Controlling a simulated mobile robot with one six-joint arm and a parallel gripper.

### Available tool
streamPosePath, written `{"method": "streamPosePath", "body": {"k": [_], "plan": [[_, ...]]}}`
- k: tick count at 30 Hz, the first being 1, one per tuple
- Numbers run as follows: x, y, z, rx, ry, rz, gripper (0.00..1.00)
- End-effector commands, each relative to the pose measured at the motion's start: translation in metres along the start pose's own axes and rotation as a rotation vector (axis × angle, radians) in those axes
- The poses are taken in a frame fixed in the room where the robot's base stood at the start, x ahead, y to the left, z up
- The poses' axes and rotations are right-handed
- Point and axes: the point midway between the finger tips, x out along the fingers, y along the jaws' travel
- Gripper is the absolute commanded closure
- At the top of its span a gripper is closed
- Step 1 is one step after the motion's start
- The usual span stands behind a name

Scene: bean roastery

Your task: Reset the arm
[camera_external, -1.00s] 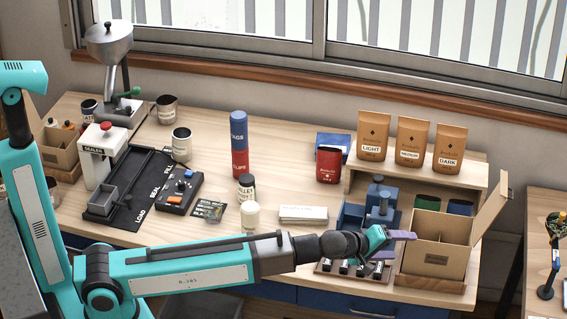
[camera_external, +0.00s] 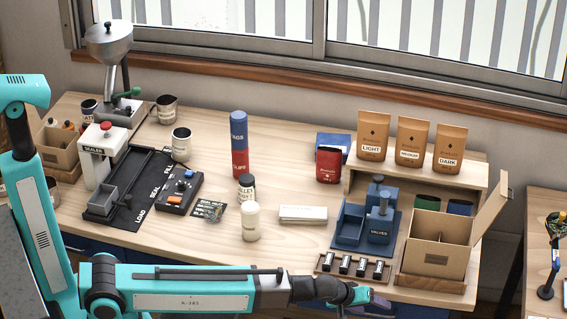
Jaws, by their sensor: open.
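My arm (camera_external: 190,280) is teal and stretches low across the front of the bench from the left. My gripper (camera_external: 375,300) is at the arm's right end, near the bench's front edge and below the rack of small dark pieces (camera_external: 352,268). It is open, and I see nothing held in it. Its fingers are small and partly hard to make out in this view.
The wooden bench (camera_external: 300,245) holds a cardboard box (camera_external: 437,258), a blue valves tray (camera_external: 348,228), a white cup (camera_external: 250,222), a red and blue cylinder stack (camera_external: 239,145) and a sealer (camera_external: 102,155). Three coffee bags (camera_external: 411,143) stand on a shelf at the back right.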

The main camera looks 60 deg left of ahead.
Motion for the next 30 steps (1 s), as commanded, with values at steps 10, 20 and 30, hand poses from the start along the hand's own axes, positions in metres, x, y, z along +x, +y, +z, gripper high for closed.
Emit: {"method": "streamPosePath", "body": {"k": [10, 20, 30], "plan": [[0.061, -0.132, 0.07, 0.162, -0.196, -0.168, 0.37], [0.088, -0.256, 0.14, 0.312, -0.434, -0.276, 0.37], [0.058, -0.393, 0.172, 0.493, -0.669, -0.433, 0.37]]}}
